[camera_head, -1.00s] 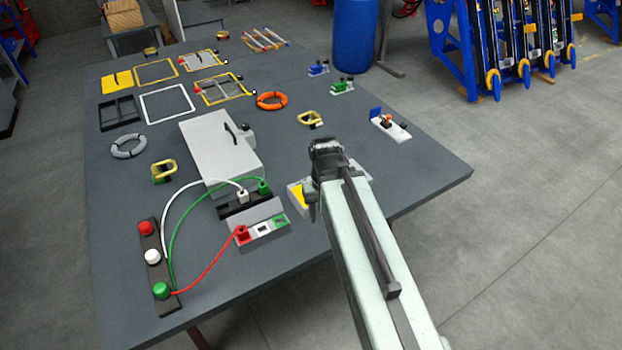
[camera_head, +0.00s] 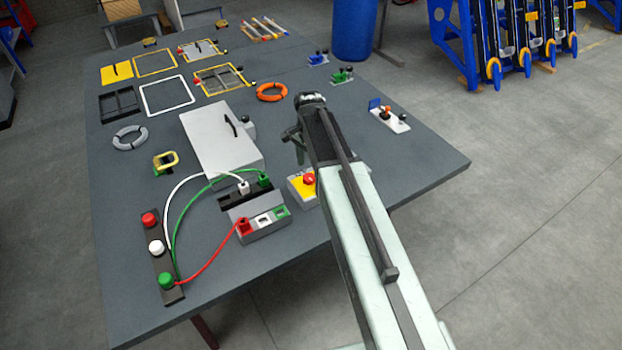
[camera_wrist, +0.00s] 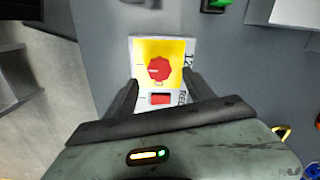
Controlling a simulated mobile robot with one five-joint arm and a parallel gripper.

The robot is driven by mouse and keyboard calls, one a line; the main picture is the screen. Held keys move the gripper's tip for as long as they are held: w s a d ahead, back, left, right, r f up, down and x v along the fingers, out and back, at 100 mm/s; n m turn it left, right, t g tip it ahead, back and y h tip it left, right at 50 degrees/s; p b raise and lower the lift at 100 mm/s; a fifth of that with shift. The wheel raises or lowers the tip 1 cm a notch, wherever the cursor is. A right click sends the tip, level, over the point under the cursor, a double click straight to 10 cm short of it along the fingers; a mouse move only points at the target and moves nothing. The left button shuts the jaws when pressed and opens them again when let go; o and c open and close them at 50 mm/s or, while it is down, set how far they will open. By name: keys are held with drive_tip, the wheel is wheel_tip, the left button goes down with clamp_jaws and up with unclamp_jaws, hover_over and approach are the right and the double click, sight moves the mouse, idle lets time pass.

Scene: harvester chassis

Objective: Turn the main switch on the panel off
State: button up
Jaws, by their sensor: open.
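The switch panel (camera_head: 297,187) is a small box with a yellow face at the front right part of the table. Its main switch is a red knob (camera_head: 309,179), partly beside my arm in the head view. In the wrist view the red knob (camera_wrist: 159,68) sits in the middle of the yellow plate (camera_wrist: 146,48), with a small red button (camera_wrist: 160,98) below it. My gripper (camera_wrist: 160,92) is open and empty. Its two dark fingers stand left and right of the panel's lower part, and the knob lies just beyond the fingertips. I cannot tell whether they touch the panel.
The table's right edge is close to the panel. A white base with an orange-and-black knob (camera_head: 388,117) stands farther right.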

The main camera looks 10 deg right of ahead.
sight(309, 176)
wheel_tip(309, 176, down, 5)
drive_tip(key=b, duration=0.3)
drive_tip(key=shift+r, duration=0.2)
drive_tip(key=c, duration=1.3)
drive_tip(key=shift+d, duration=0.1)
clamp_jaws()
